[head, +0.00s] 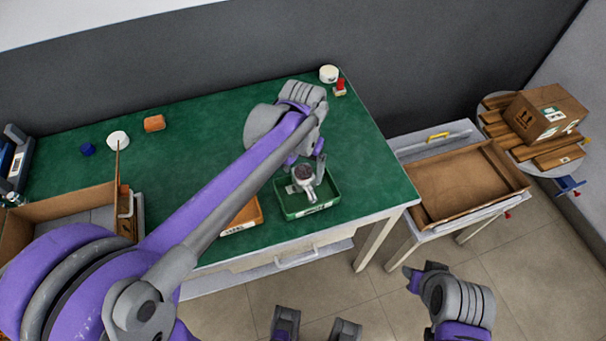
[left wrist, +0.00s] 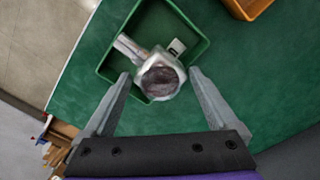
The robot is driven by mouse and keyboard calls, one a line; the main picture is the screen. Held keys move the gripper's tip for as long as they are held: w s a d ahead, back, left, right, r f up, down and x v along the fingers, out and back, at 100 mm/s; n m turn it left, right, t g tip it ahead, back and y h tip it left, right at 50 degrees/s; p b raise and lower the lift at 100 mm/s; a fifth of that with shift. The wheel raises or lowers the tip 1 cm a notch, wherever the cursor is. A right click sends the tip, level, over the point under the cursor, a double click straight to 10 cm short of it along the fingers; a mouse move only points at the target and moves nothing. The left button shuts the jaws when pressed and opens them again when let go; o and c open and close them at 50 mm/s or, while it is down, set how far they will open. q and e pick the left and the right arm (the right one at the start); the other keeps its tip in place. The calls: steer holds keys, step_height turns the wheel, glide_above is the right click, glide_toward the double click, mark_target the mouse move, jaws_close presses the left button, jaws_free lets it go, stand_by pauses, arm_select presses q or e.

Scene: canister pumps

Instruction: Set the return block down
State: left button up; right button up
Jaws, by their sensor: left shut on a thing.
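The return block, as far as I can tell, is the grey metal piece with a dark round face and a short spout (head: 304,174). It also shows in the left wrist view (left wrist: 160,80), between the fingers. My left gripper (head: 306,165) is shut on it, pointing down at the green tray (head: 328,187). In the left wrist view the block overlaps the tray's (left wrist: 196,33) near corner; whether it touches the tray floor I cannot tell. A small white label lies beside it. Part of my right arm shows at the lower right; its jaws are unclear.
An orange bin (head: 245,216) stands left of the tray, partly behind my left arm. A white round container (head: 328,73) and a red item (head: 340,88) stand at the back. A wooden tray (head: 465,185) sits on the side table. The green tabletop (head: 370,165) is clear right of the tray.

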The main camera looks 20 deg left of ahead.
arm_select(q)
steer(key=shift+f, duration=1.2)
steer(key=shift+f, duration=0.2)
steer(key=o, duration=1.5)
steer(key=shift+c, duration=0.2)
steer(key=shift+r, duration=0.15)
